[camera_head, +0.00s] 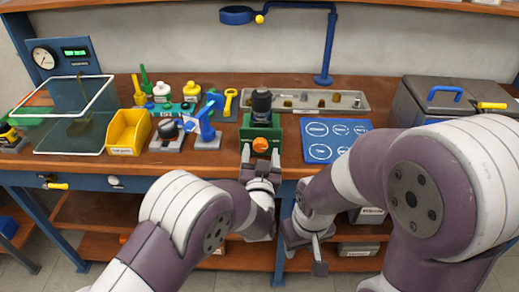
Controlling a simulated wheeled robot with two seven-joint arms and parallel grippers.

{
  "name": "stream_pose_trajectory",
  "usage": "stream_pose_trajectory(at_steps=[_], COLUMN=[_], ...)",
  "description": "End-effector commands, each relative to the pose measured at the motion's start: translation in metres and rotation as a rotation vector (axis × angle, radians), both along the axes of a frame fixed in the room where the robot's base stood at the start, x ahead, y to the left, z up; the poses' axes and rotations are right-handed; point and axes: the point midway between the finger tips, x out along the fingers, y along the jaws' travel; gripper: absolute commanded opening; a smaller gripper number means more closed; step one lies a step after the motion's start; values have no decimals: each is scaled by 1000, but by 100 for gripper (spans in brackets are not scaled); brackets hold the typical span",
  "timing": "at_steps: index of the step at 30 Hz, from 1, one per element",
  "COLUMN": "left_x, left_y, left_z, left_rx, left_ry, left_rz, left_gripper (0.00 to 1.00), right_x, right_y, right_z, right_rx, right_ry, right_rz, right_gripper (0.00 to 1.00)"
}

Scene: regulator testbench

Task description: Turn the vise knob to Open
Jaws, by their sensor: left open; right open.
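The green vise (247,132) stands at the front middle of the bench and holds a dark cylindrical part (262,103) upright. Its orange knob (261,145) faces me at the bench's front edge. My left gripper (260,158) is open just in front of the knob, with its fingers pointing at it; I cannot tell whether they touch it. Any Open marking on the vise is too small to read. My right gripper (318,262) hangs low in front of the bench, pointing down, away from the vise.
A blue mat (342,152) with white circles lies right of the vise, and a grey parts tray (345,107) lies behind. A blue device (206,125) and yellow bin (122,142) stand to the left. A blue-handled grey case (420,107) is at the right.

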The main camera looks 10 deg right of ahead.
Motion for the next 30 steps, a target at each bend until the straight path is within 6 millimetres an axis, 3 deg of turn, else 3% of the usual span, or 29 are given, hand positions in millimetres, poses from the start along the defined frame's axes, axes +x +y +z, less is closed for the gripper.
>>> stream_pose_trajectory(at_steps=[6, 14, 19, 30], left_x=[23, 24, 24, 24], left_y=[-6, -7, -7, -7], left_z=[0, 0, 0, -2], left_rx=[-1, -1, -1, -46], left_ry=[0, 1, 1, 12], left_rz=[0, -1, -1, 0], left_gripper=[67, 67, 12, 11], right_x=[0, 0, 0, 0], right_y=[0, 0, 0, 0], right_z=[1, 1, 1, -6], right_rx=[0, 0, 0, 0], right_ry=[0, 0, 0, 0], right_rz=[0, 0, 0, 0], right_gripper=[43, 43, 43, 43])
